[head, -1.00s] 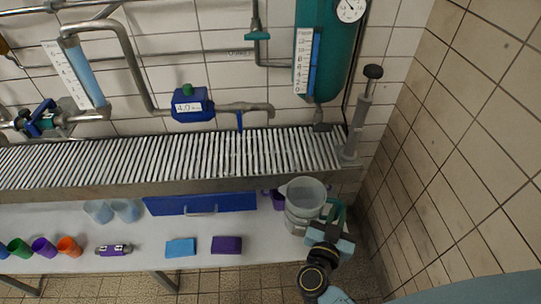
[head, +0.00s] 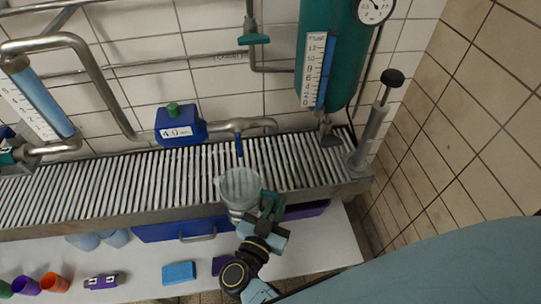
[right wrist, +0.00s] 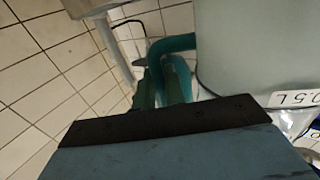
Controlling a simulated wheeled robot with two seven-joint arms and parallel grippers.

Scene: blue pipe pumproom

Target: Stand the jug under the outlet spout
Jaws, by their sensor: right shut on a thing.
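The clear jug (head: 240,186) with a green handle appears roughly upright at the front edge of the slatted drain grate (head: 110,185) in the head view. My right gripper (head: 268,208) is shut on its handle, on the jug's right side. The right wrist view shows the green handle (right wrist: 174,60) between the fingers and the jug wall (right wrist: 245,50) with a 0.5 L label. The outlet spout (head: 268,124) is a grey pipe end behind the jug and slightly right of it. I cannot tell whether the jug's base touches anything. My left gripper is not in view.
A blue valve box (head: 180,128) reading 4.0 sits left of the spout. A teal tank (head: 335,50) and an upright pump (head: 372,125) stand to the right. Cups, a blue block (head: 179,272) and a purple block lie on the white table (head: 325,245) below.

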